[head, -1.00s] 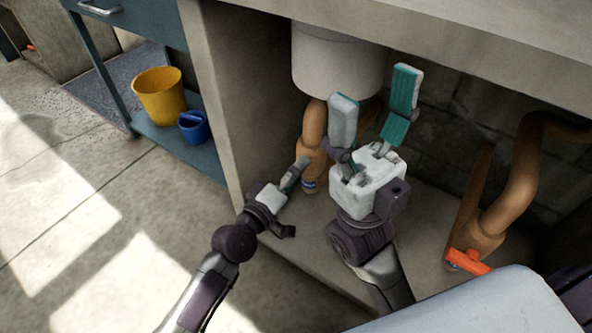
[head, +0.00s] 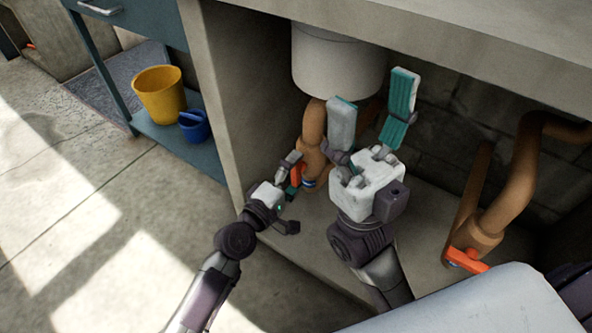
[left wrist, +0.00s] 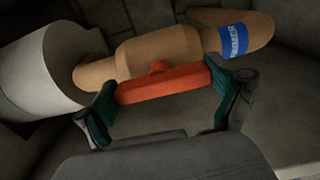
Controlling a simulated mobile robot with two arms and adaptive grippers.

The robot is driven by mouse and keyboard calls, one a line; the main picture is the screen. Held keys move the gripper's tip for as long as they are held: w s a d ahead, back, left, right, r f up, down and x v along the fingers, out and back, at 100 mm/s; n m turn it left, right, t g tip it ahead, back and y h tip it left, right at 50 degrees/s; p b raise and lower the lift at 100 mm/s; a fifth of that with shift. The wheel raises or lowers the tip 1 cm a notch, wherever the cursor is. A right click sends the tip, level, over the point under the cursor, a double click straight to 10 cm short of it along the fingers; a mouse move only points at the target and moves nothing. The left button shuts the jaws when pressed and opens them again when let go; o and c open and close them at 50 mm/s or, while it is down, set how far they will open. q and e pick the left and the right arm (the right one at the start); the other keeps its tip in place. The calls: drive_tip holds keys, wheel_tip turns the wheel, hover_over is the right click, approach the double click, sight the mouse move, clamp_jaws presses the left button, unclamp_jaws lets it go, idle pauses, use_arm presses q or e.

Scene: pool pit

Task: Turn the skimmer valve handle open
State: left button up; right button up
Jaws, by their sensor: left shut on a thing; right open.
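An orange valve handle (head: 296,174) sits on the left brown pipe (head: 312,125), below a white cylinder (head: 338,66). In the left wrist view the orange handle (left wrist: 165,83) lies lengthwise between the two green-padded fingers, one at each end. My left gripper (head: 293,176) is shut on this handle; the fingers cover part of it in the head view. A blue label with white lettering (left wrist: 232,39) is on the pipe beside the valve. My right gripper (head: 371,108) is open and empty, fingers upward, in front of the cylinder and pipe.
A second brown pipe (head: 522,175) with its own orange handle (head: 468,262) stands at the right. A concrete wall (head: 217,100) bounds the recess on the left, and a slab (head: 440,35) overhangs it. A yellow bucket (head: 160,95) and blue bucket (head: 194,125) sit on a shelf outside.

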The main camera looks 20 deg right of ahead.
use_arm(q)
drive_tip(key=o, duration=0.8)
drive_tip(key=shift+a, duration=0.1)
drive_tip(key=v, duration=1.2)
